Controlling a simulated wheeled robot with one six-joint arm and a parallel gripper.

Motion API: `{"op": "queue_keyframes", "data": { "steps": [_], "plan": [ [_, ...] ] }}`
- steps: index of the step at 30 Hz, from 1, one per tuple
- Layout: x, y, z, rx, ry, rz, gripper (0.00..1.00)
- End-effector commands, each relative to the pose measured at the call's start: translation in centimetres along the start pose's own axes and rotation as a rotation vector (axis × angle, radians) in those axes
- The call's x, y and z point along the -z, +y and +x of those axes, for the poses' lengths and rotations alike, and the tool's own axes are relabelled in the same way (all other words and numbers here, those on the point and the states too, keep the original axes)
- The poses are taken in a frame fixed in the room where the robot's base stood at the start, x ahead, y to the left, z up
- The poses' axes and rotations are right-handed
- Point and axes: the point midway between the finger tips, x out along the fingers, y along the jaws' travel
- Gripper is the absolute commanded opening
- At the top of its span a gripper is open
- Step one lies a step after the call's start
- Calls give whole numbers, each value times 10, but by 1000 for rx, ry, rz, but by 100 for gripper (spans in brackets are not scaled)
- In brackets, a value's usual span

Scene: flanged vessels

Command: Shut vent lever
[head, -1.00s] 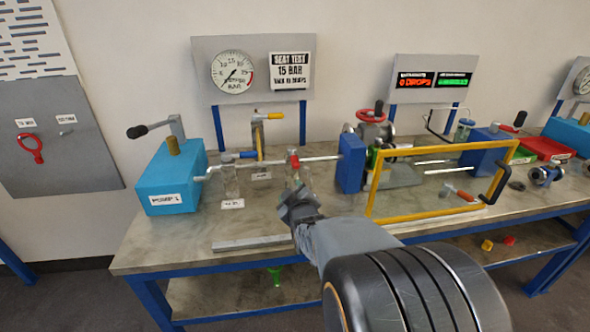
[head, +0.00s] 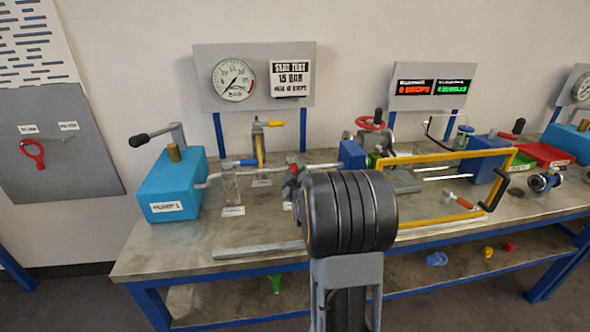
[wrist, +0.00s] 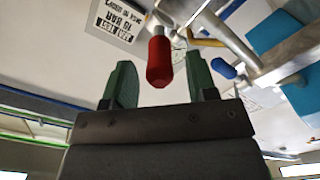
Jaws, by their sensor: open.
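A red-handled lever (head: 292,160) sits on the pipe at the middle of the bench, and I take it as the vent lever, though its label cannot be read. In the wrist view its red grip (wrist: 159,62) hangs between the two green fingers of my gripper (wrist: 160,88). The fingers are open, with a gap visible on each side of the grip. In the head view my gripper (head: 291,187) is just below the lever and partly hidden by my wrist.
A blue-handled lever (head: 240,162) and an orange-handled lever (head: 275,123) are close to the left. A teal pump (head: 172,187) stands at the left end. A yellow frame (head: 450,157) and a blue block (head: 352,154) are to the right. A grey bar (head: 258,246) lies along the front edge.

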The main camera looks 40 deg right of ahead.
Motion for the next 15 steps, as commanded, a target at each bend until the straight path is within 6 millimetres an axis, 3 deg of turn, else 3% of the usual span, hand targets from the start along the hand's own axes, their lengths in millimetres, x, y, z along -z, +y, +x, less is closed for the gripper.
{"op": "queue_keyframes", "data": {
  "steps": [6,15],
  "plan": [
    [0,0,16,0,0,0,52],
    [0,0,19,0,1,0,52]
  ]
}}
